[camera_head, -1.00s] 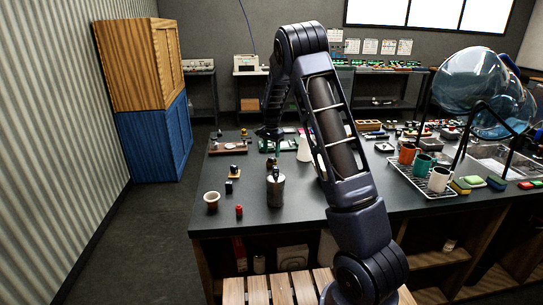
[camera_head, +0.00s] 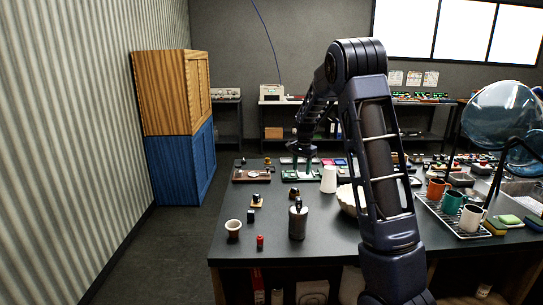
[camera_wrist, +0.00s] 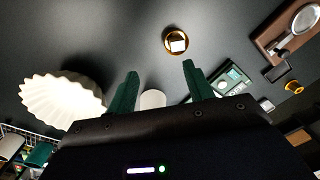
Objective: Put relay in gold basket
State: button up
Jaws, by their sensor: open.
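A round gold-rimmed cup (camera_wrist: 176,41), which may be the gold basket, stands on the dark bench in the wrist view. A small white-topped block (camera_wrist: 178,45) shows inside it; I cannot tell whether that is the relay. A smaller yellow-gold ring-like piece (camera_wrist: 294,87) lies at the right, near a black piece (camera_wrist: 277,72). I cannot pick out the relay for certain. My gripper (camera_wrist: 158,66) is open, with its two green fingers apart and nothing between them. In the head view my gripper (camera_head: 303,150) is over the far part of the bench, near a green board (camera_head: 301,174).
A white tapered cup (camera_head: 329,180) and a fluted white filter (camera_wrist: 62,98) stand close to my gripper. A metal canister (camera_head: 298,221), a white cup (camera_head: 233,229) and a red piece (camera_head: 260,241) stand nearer. Mugs on a rack (camera_head: 455,221) crowd the right.

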jog(key=s+d+r+n+t, duration=0.15)
jog(key=s+d+r, duration=0.25)
jog(key=s+r, duration=0.45)
jog(key=s+d+r+n, duration=0.2)
jog(key=s+d+r, duration=0.25)
jog(key=s, duration=0.75)
jog(key=s+d+n+t, duration=0.2)
jog(key=s+d+n, duration=0.1)
jog(key=s, duration=2)
jog(key=shift+n+t, duration=0.35)
jog(key=shift+n, duration=0.5)
